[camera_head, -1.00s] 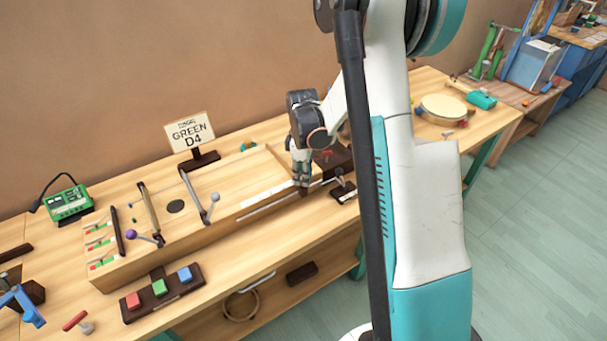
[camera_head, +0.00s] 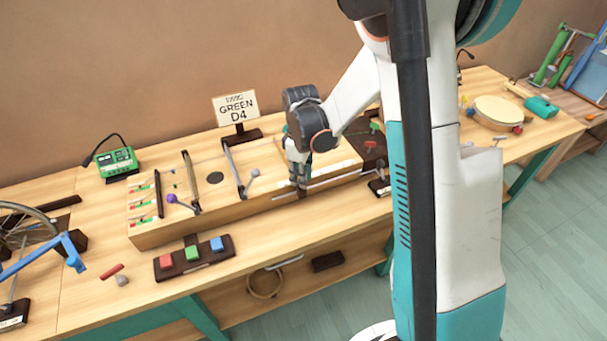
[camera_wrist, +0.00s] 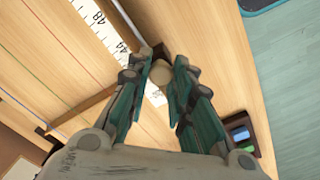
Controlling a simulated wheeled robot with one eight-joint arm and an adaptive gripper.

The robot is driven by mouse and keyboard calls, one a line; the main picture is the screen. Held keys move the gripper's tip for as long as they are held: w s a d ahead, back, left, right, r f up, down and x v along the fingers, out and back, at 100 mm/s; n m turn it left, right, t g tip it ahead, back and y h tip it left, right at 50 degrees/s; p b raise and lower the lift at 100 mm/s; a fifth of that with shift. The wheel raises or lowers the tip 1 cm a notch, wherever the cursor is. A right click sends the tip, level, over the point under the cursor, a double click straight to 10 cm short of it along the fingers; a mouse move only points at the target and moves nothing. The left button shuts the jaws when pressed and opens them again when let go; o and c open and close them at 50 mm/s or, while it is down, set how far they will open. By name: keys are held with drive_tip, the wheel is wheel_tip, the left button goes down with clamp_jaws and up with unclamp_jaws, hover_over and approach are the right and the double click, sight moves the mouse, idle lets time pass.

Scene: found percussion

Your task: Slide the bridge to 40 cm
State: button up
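The bridge (camera_wrist: 82,108) is a thin brown bar across coloured strings in the wrist view. Its round pale knob (camera_wrist: 159,72) sits between my gripper's fingertips (camera_wrist: 160,68), which appear closed on it. A white scale strip (camera_wrist: 96,18) passes beside the bridge; 48 and 44 are readable, with 44 close to the bar. The fingers hide the scale past the bar. The arm hides part of the box there.
A lever with a grey knob (camera_head: 254,173) and one with a purple knob (camera_head: 172,198) stand left of my gripper. A GREEN D4 sign (camera_head: 237,108) stands behind. A button panel (camera_head: 193,258) lies in front; a dark device (camera_head: 376,150) is right of the box.

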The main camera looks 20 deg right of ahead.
drive_tip(key=o, duration=0.3)
wheel_tip(320, 180, up, 12)
idle(0.6)
idle(0.3)
